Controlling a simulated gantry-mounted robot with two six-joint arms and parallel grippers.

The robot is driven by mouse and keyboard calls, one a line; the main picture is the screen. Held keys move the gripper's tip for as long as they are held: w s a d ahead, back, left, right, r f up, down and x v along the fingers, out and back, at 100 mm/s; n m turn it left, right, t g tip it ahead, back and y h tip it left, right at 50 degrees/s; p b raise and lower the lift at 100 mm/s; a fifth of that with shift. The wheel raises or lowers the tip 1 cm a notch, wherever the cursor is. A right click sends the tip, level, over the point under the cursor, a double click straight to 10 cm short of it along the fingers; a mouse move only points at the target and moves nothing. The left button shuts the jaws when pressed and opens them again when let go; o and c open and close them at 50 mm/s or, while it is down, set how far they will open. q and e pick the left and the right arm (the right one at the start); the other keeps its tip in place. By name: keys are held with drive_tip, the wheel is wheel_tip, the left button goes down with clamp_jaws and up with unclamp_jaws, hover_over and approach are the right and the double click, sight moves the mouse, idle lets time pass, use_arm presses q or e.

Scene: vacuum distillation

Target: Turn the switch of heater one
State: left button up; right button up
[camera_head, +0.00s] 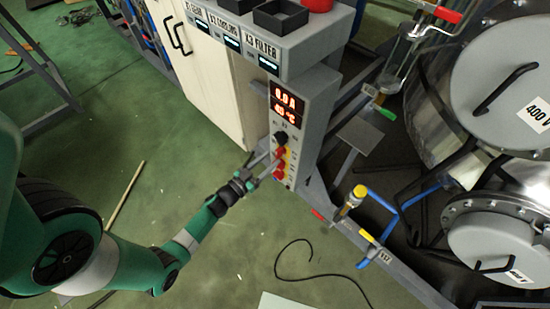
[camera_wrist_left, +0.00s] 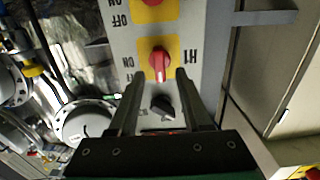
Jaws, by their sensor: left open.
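The heater one switch is a red knob (camera_wrist_left: 158,63) on a yellow plate marked H1, seen upside down in the left wrist view. It also shows in the head view (camera_head: 280,153), on the front of the grey control panel (camera_head: 309,110). My left gripper (camera_head: 264,170) is open in front of the panel. In the wrist view its fingertips (camera_wrist_left: 160,74) are spread to either side of the red knob, with a gap on each side; contact cannot be told. A black knob (camera_wrist_left: 163,107) shows between the fingers. My right gripper is in neither view.
A second red switch (camera_wrist_left: 150,3) with its own yellow plate is close by on the panel. Red digits (camera_head: 286,101) glow above the black knob. A cream cabinet (camera_head: 205,75) stands left of the panel; pipes and large steel vessels (camera_head: 510,90) stand to the right.

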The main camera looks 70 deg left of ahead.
sight(276, 154)
use_arm(q)
drive_tip(key=x, duration=0.3)
drive_tip(key=shift+w+b, duration=0.15)
drive_tip(key=shift+b, duration=0.2)
clamp_jaws()
